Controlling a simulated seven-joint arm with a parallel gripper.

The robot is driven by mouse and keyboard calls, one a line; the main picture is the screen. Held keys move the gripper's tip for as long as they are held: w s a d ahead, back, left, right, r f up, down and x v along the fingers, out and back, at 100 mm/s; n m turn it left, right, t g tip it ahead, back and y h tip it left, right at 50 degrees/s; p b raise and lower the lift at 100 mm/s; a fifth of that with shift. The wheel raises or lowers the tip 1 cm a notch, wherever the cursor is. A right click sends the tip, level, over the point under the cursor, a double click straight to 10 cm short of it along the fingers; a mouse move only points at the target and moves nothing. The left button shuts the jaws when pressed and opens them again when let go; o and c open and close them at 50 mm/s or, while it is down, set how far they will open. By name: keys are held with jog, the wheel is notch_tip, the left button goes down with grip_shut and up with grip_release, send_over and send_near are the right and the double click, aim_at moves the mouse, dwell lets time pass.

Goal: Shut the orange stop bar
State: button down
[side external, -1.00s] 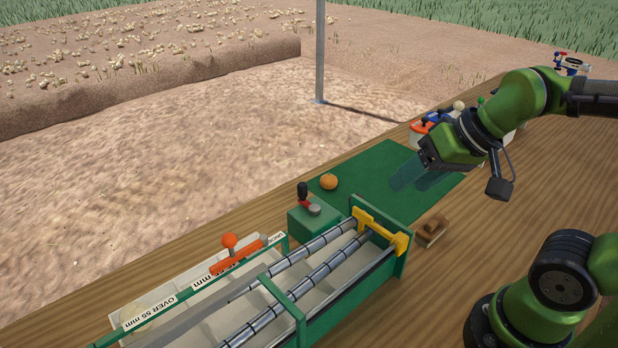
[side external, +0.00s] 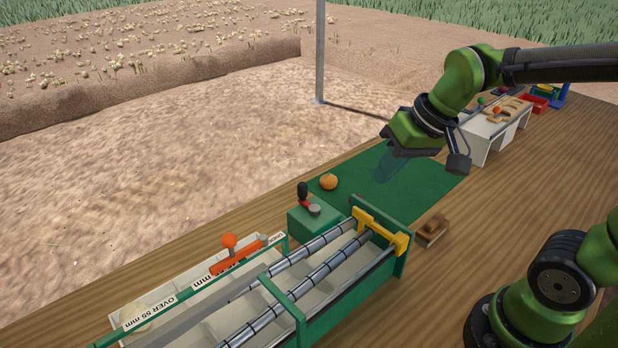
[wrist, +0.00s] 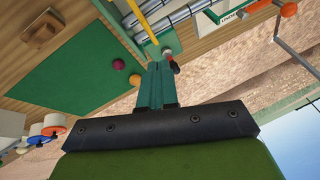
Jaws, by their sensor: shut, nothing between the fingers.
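The orange stop bar (side external: 236,258) with its round orange knob (side external: 229,240) lies across the white bins at the front left of the green sorter (side external: 300,305). The knob also shows at the upper right of the wrist view (wrist: 289,9). I cannot tell from these frames how far the bar is shut. My gripper (side external: 382,178) is shut and empty, with green fingers pointing down above the green mat, right of and well apart from the bar. In the wrist view its fingers (wrist: 158,63) are together.
A green box (side external: 315,222) with a black-and-red lever (side external: 303,193) stands between my gripper and the bar. A round orange onion (side external: 329,182) sits on the green mat (side external: 430,185). The sorter's rollers and yellow brackets (side external: 385,232) rise nearby. A wooden block (side external: 432,229) lies right of it.

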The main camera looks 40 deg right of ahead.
jog(key=w+a+n+g+y, duration=0.65)
jog(key=w+a+n, duration=0.8)
jog(key=w, duration=0.45)
jog(key=s+a+f+n, duration=0.1)
jog(key=s+a+f, duration=0.5)
jog(key=a, duration=0.1)
jog(key=shift+a+g+h, duration=0.35)
jog(key=shift+a+h, duration=0.05)
jog(key=shift+h, duration=0.05)
